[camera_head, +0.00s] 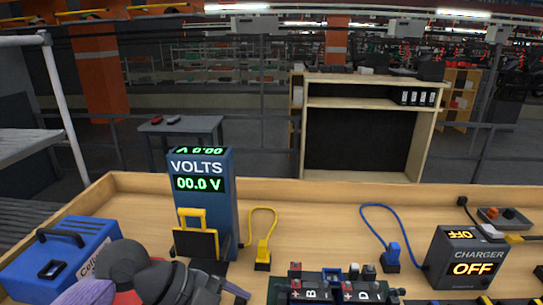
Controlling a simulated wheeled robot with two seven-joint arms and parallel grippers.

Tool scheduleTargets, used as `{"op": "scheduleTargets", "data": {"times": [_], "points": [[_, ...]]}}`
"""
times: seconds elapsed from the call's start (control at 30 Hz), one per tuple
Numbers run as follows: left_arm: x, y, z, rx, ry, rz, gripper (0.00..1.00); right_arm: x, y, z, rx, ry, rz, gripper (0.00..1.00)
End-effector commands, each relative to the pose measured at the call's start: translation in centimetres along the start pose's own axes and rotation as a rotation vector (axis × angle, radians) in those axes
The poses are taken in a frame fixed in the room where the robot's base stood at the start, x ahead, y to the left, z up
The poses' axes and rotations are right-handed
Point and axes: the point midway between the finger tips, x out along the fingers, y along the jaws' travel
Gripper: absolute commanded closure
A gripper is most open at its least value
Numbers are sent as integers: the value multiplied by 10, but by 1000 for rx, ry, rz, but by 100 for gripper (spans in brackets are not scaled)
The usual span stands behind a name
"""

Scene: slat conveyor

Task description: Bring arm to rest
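My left arm comes in at the bottom left, and its dark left gripper (225,290) is low in front of the blue voltmeter. Its fingertips are partly cut off by the frame's bottom edge, so I cannot tell whether it is open or shut. No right gripper can be made out in this view. The blue voltmeter (229,222) stands upright on the wooden workbench (325,215) and reads 00.0 V. A yellow handle (192,214) with a black plate is at its front.
A blue case (60,255) is left of my arm. A yellow plug (263,256) and a blue plug (392,256) stand on the bench with cables. A charger (465,262) reading OFF is at right. The bench's middle back is clear.

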Motion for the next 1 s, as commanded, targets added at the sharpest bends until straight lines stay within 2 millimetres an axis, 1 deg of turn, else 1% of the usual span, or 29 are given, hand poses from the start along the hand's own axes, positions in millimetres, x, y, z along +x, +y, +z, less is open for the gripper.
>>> {"op": "scheduleTargets", "data": {"times": [0.03, 0.07, 0.1, 0.13, 0.17, 0.2, 0.23, 0.27, 0.3, 0.33, 0.37, 0.4, 0.43, 0.47, 0.5, 0.57, 0.6, 0.67, 0.7, 0.73, 0.77, 0.8, 0.87, 0.9, 0.97, 1.0], "points": [[8, -6, -20, 36, 112, -86, 21, 0, 0, 0, 0, -1, 0, 100], [10, -12, -33, 56, 180, -153, 21, 0, 0, 0, 0, -1, 0, 100], [10, -20, -50, 76, 273, -254, 21, 0, 0, 0, 0, -1, 0, 100], [8, -27, -62, 85, 339, -341, 21, 0, 0, 0, 0, -1, 0, 100], [3, -35, -73, 85, 404, -440, 21, 0, 0, 1, 0, -2, 0, 100], [-6, -46, -85, 70, 482, -589, 21, 0, 0, 1, 0, -2, 0, 100], [-16, -54, -91, 41, 530, -716, 21, 0, 0, 1, 0, -3, 0, 100], [-29, -62, -93, -6, 566, -856, 21, 0, 0, 1, 0, -3, 0, 100], [-48, -70, -86, -103, 580, -1053, 21, 0, 0, 2, 0, -4, 0, 100], [-62, -74, -73, -201, 559, -1199, 21, 0, 0, 2, 0, -4, 0, 100], [-73, -72, -54, -321, 509, -1332, 21, 0, 0, 2, 0, -4, 0, 100], [-82, -62, -25, -501, 402, -1467, 21, 0, 0, 2, 0, -4, 0, 100], [-84, -50, -1, -643, 301, -1532, 21, 0, 0, 2, 0, -4, 0, 100], [-82, -33, 20, -781, 190, -1565, 21, 0, 0, 2, 0, -4, 0, 100], [-75, -8, 44, -949, 44, -1563, 21, 0, 0, 2, 0, -4, 0, 100], [-60, 30, 67, -1148, -145, -1499, 21, 0, 0, 2, 0, -4, 0, 100], [-50, 54, 76, -1256, -252, -1432, 21, 0, 0, 2, 0, -4, 0, 100], [-34, 88, 81, -1386, -385, -1312, 21, 0, 0, 2, 0, -4, 0, 100], [-24, 110, 81, -1457, -459, -1224, 21, 0, 0, 2, 0, -4, 0, 100], [-18, 125, 80, -1504, -508, -1154, 21, 0, 0, 2, 0, -4, 0, 100], [-11, 140, 78, -1545, -552, -1084, 21, 0, 0, 2, 0, -4, 0, 100], [-4, 159, 73, -1594, -605, -987, 21, 0, 0, 1, 0, -4, 0, 100], [7, 185, 63, -1653, -668, -837, 21, 0, 0, 1, 0, -3, 0, 100], [13, 202, 54, -1686, -702, -735, 21, 0, 0, 1, 0, -3, 0, 100], [20, 226, 40, -1724, -742, -579, 21, 0, 0, 1, 0, -3, 0, 100], [32, 236, 47, -1731, -756, -535, 21, 5, 0, 2, 0, -3, -1, 100]]}}
